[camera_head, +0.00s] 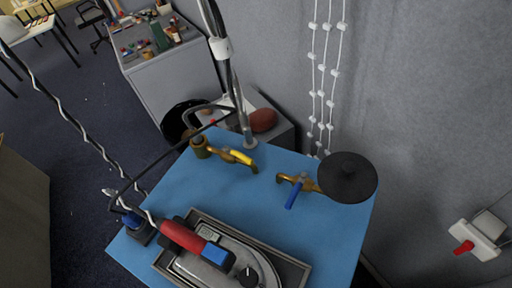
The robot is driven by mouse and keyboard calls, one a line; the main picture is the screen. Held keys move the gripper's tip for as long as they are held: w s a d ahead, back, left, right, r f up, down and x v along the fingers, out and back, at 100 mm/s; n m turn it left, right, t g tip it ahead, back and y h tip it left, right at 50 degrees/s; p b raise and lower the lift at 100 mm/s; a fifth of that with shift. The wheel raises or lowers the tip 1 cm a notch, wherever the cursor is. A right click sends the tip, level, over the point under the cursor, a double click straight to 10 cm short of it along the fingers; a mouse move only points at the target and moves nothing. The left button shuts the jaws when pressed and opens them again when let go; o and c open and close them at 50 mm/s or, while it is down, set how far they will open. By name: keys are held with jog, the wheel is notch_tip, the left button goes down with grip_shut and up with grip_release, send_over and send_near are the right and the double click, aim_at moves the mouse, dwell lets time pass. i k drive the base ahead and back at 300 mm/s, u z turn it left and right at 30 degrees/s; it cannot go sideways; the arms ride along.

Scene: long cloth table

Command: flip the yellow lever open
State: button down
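The yellow lever (240,157) sits on a brass valve (200,147) near the far left part of the blue cloth table (255,215). The lever points to the right and slightly toward the near side, roughly along the valve body. I cannot tell the valve's inner state. A second brass valve with a blue lever (296,191) stands to its right. Its lever points toward the near side, across its body. My gripper does not show in this view, and nothing is seen touching the yellow lever.
A black disc (347,178) stands beside the blue lever. An iron (220,258) with a red handle rests in a grey tray (292,268) at the near edge. A metal pole (240,110) and a thin dark rod rise close to the yellow lever. The table middle is clear.

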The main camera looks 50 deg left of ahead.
aim_at(229, 150)
jog(key=u, duration=0.05)
jog(key=k, duration=0.95)
jog(key=u, duration=0.45)
jog(key=i, duration=1)
jog(key=z, duration=0.05)
